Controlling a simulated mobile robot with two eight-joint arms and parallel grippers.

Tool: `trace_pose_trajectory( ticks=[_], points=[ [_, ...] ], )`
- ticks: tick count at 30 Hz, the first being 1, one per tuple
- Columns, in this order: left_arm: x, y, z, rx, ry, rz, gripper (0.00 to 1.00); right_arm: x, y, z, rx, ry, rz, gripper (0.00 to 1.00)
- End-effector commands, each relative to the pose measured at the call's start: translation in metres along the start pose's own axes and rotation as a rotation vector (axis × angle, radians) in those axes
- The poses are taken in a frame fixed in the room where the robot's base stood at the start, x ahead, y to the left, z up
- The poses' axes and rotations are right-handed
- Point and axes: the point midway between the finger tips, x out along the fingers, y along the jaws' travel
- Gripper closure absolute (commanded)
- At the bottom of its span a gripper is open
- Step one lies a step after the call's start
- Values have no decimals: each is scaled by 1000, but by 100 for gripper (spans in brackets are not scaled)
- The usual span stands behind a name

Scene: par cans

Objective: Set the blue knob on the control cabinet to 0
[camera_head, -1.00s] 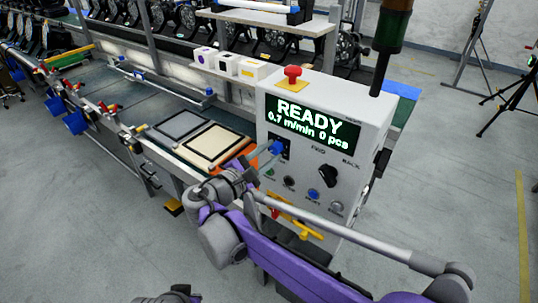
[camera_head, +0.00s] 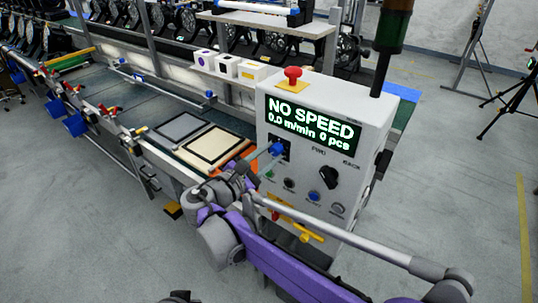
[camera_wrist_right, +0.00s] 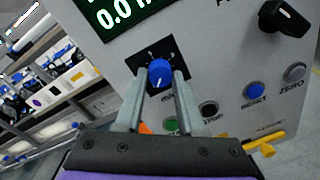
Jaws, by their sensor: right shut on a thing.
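The control cabinet (camera_head: 345,120) stands right of centre in the head view, its display (camera_head: 313,122) reading "NO SPEED", "0.0 m/min 0 pcs". The blue knob (camera_head: 277,148) is on its front face below the display, and also shows in the wrist view (camera_wrist_right: 160,72). My right gripper (camera_head: 268,157) is shut on the knob, one finger on each side in the wrist view (camera_wrist_right: 159,80). A white line on the knob points down and slightly left in that picture. The dial marks are partly hidden by the fingers. My left gripper's fingers are not seen.
Beside the knob are a black selector (camera_wrist_right: 284,17), a blue reset button (camera_wrist_right: 255,91), a grey zero button (camera_wrist_right: 294,72) and a yellow handle (camera_wrist_right: 265,143). A red emergency button (camera_head: 292,75) tops the cabinet. A conveyor with framed panels (camera_head: 212,146) is to its left.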

Motion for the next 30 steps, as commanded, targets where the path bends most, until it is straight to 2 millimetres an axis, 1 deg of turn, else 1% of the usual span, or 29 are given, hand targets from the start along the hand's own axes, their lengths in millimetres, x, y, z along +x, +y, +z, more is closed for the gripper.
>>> trace_pose_trajectory(
  ticks=[2,3,7,15,17,19,23,30],
  points=[
    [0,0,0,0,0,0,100,1,1,1,-1,-3,1,100],
    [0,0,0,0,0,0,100,1,1,1,-1,-3,1,55],
    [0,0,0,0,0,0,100,0,0,1,0,-2,1,32],
    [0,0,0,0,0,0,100,0,0,0,0,-1,1,32],
    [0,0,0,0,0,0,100,-2,0,0,0,0,1,32],
    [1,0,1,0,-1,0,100,-9,0,-1,0,1,2,32],
    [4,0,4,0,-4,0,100,-31,0,-2,0,3,4,32],
    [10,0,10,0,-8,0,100,-79,0,-1,0,3,4,32]
  ],
)
